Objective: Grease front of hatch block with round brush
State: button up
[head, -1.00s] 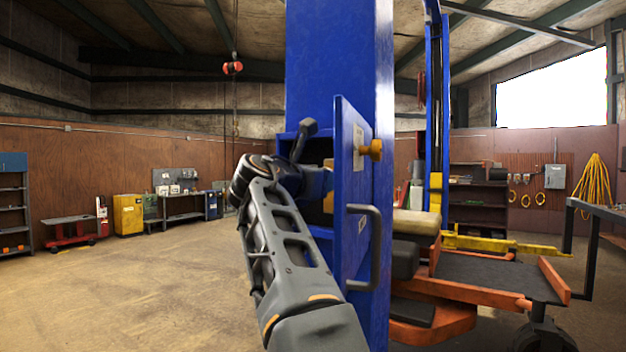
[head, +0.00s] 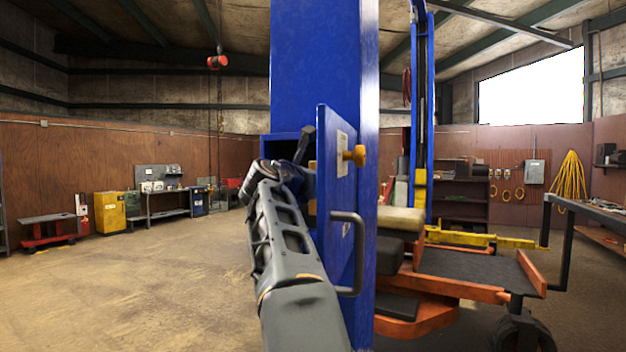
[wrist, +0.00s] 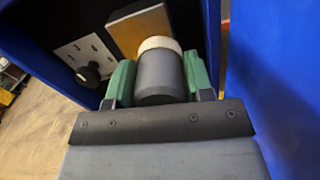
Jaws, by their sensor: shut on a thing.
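My gripper (wrist: 156,82) is shut on the round brush (wrist: 159,72), a dark grey cylinder with a pale bristle end, held between green finger pads. The bristles point away from me into the open hatch of the blue post (head: 324,60). The tan hatch block (wrist: 140,29) lies just beyond the brush tip. The brush overlaps its lower edge in the wrist view; I cannot tell whether they touch. In the head view, my arm reaches into the hatch, and the brush and fingers are hidden.
The open blue hatch door (head: 336,190) stands right of my arm, with an orange knob (head: 355,156) and a grey handle (head: 357,250). A perforated plate (wrist: 84,55) with a black knob (wrist: 88,73) is inside the hatch.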

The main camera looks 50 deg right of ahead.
jog(key=shift+x, duration=1)
dwell(0.6)
jog(key=shift+r, duration=0.15)
jog(key=shift+r, duration=1.85)
jog(key=shift+f+b, duration=1.6)
jog(key=shift+f, duration=0.45)
jog(key=shift+a, duration=0.1)
jog(key=shift+b+v, duration=0.6)
jog(key=shift+v, duration=2.25)
